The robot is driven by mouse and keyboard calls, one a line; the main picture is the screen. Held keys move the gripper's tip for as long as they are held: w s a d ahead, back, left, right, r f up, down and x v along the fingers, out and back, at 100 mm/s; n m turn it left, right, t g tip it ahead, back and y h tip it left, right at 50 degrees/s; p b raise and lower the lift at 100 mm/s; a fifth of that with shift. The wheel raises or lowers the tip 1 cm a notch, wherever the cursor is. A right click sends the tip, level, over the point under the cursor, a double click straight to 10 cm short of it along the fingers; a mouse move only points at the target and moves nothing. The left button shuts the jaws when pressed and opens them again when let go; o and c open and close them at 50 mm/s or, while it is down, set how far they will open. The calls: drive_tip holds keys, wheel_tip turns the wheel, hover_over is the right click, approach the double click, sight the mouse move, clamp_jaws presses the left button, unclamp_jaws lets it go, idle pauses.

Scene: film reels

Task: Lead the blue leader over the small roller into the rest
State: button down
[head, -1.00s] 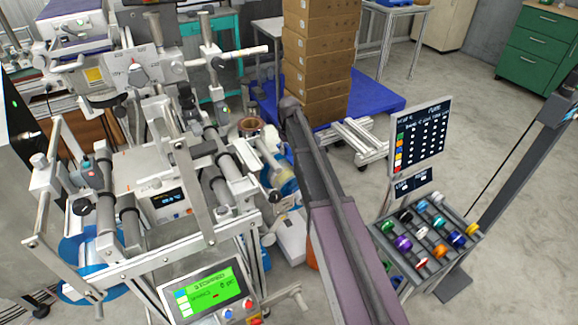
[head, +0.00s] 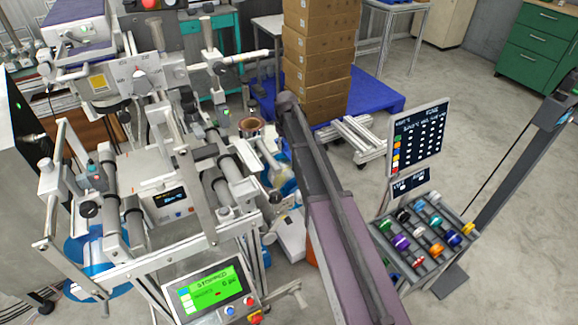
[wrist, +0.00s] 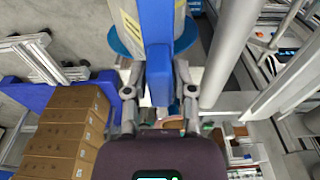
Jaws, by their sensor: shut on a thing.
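In the wrist view my gripper (wrist: 158,88) is shut, with a finger on each side of a blue piece (wrist: 157,48) that looks like the blue leader. A pale strip or panel runs beside it on the left and up out of view. In the head view my arm stands right of the reel machine (head: 150,250), and its end and the held piece cannot be made out clearly. Several grey rollers (head: 226,165) sit on the machine. I cannot tell which one is the small roller, nor where the rest is.
A green display (head: 207,290) is on the machine's front. A stack of cardboard boxes (head: 318,60) stands on a blue pallet (head: 378,103) behind. A rack of coloured spools (head: 430,235) with a screen (head: 418,138) stands at right. Floor beyond it is clear.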

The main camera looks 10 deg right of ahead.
drive_tip(key=shift+s+a+r+p, duration=0.1)
drive_tip(key=shift+a+r+p, duration=0.15)
drive_tip(key=shift+r+p, duration=0.55)
drive_tip(key=shift+s+a+r+p, duration=0.1)
drive_tip(key=shift+a+r+p, duration=0.15)
drive_tip(key=shift+r+p, duration=0.55)
drive_tip(key=shift+a+r+p, duration=0.25)
drive_tip(key=shift+r+p, duration=0.5)
drive_tip(key=shift+r, duration=0.1)
drive_tip(key=shift+s+a, duration=0.1)
drive_tip(key=shift+a, duration=0.2)
drive_tip(key=shift+s+a, duration=0.2)
drive_tip(key=shift+a, duration=0.45)
drive_tip(key=shift+s+a, duration=0.25)
drive_tip(key=shift+a, duration=0.45)
drive_tip(key=shift+s+a, duration=0.2)
drive_tip(key=shift+a, duration=0.45)
drive_tip(key=shift+a, duration=0.1)
drive_tip(key=shift+s+a+r, duration=0.1)
drive_tip(key=shift+a+r, duration=0.05)
drive_tip(key=shift+r, duration=0.1)
drive_tip(key=s+a+r+p, duration=0.2)
drive_tip(key=a+r+p, duration=0.4)
drive_tip(key=p, duration=0.1)
drive_tip(key=shift+a+r, duration=0.15)
drive_tip(key=shift+r, duration=0.25)
idle(1.2)
drive_tip(key=shift+a+r, duration=0.1)
drive_tip(key=shift+a, duration=0.05)
idle(0.5)
